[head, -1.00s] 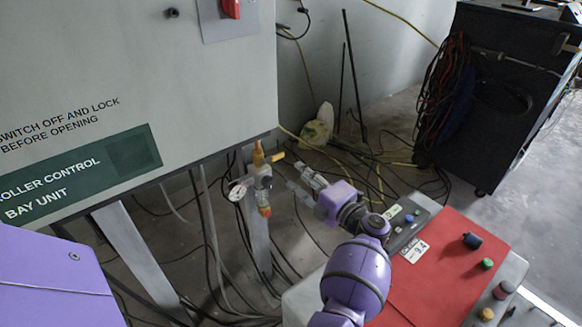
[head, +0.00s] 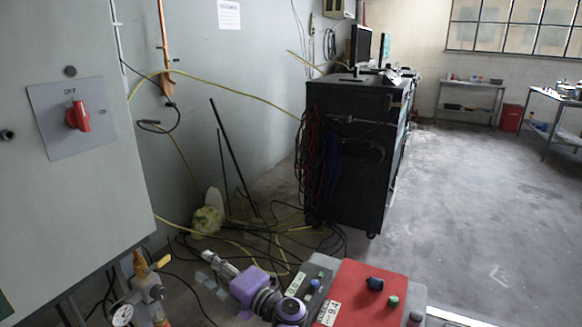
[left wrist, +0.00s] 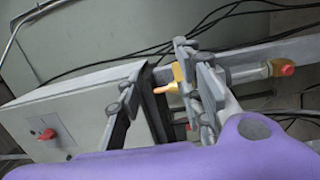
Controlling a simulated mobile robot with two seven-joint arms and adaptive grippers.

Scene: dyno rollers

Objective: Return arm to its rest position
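My left gripper (head: 206,268) is at the bottom of the head view, reaching in beside a grey console with a red top. Its grey fingers stand apart with nothing between them, and it hangs clear of the console. In the left wrist view, the same two fingers (left wrist: 160,85) are spread, with a yellow valve handle (left wrist: 166,88) in the background between them. My right gripper is not in view.
The control cabinet (head: 60,210) with a red switch (head: 78,116) stands left. A valve with a gauge (head: 148,283) is below it. The red-topped console (head: 362,297) is close on the right. A black cabinet (head: 345,165) and loose cables stand behind. The floor at right is open.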

